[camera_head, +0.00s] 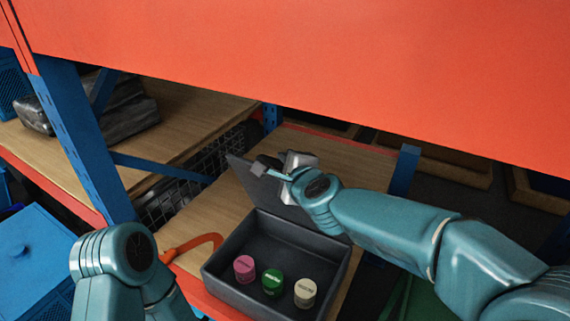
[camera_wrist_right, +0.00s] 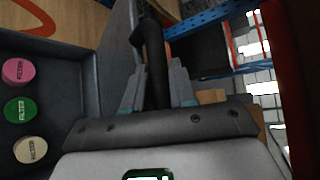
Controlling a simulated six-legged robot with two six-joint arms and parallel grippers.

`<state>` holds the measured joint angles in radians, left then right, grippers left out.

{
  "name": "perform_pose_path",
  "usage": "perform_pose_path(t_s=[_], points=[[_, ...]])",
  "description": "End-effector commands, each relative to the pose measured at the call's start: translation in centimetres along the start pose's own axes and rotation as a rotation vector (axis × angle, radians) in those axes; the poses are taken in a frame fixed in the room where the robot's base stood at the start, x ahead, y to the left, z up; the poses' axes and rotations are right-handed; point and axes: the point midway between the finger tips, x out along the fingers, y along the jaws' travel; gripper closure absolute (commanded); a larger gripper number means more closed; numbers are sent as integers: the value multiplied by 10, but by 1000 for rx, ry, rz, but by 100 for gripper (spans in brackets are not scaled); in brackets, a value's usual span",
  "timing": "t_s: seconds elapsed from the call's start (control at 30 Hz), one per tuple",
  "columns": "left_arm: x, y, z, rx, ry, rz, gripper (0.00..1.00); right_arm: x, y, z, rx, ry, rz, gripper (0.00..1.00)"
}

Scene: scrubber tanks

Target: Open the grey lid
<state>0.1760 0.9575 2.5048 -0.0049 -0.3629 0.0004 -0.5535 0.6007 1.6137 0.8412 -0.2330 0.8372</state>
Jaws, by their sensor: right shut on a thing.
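The grey lid (camera_head: 262,192) stands raised at a steep tilt along the back edge of the dark grey box (camera_head: 214,274). In the right wrist view the lid (camera_wrist_right: 121,60) appears edge-on, with a dark handle (camera_wrist_right: 156,62) sticking out from it. My right gripper (camera_head: 280,169) is at the lid's upper part, its fingers shut on the handle; they also show in the right wrist view (camera_wrist_right: 157,88). The gripper and forearm hide part of the lid. My left arm shows at the lower left, but its gripper is not visible.
Inside the box are a pink cap (camera_head: 244,268), a green cap (camera_head: 273,281) and a cream cap (camera_head: 305,292). An orange curved thing (camera_head: 196,246) lies left of the box. An orange shelf beam (camera_head: 300,60) spans above. A blue post (camera_head: 404,170) stands at right.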

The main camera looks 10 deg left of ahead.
Motion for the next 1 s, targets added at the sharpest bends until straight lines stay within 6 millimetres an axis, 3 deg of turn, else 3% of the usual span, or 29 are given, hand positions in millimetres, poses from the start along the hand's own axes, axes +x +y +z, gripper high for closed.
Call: perform_pose_path(t_s=[0.23,0.27,0.3,0.67,0.77,1.0], points=[[0,0,0,0,0,0,0,0,-1,-1,1,2,-3,100],[0,0,0,0,0,0,0,0,-1,-1,1,2,-2,68],[0,0,0,0,0,0,0,0,-1,-1,1,2,-2,55],[2,-1,0,0,0,0,0,-6,-1,-2,1,0,-1,55],[5,-2,0,0,0,0,0,-22,-2,-2,2,-1,-3,55],[7,-2,0,0,0,0,0,-86,-3,-2,2,-1,-5,55]])
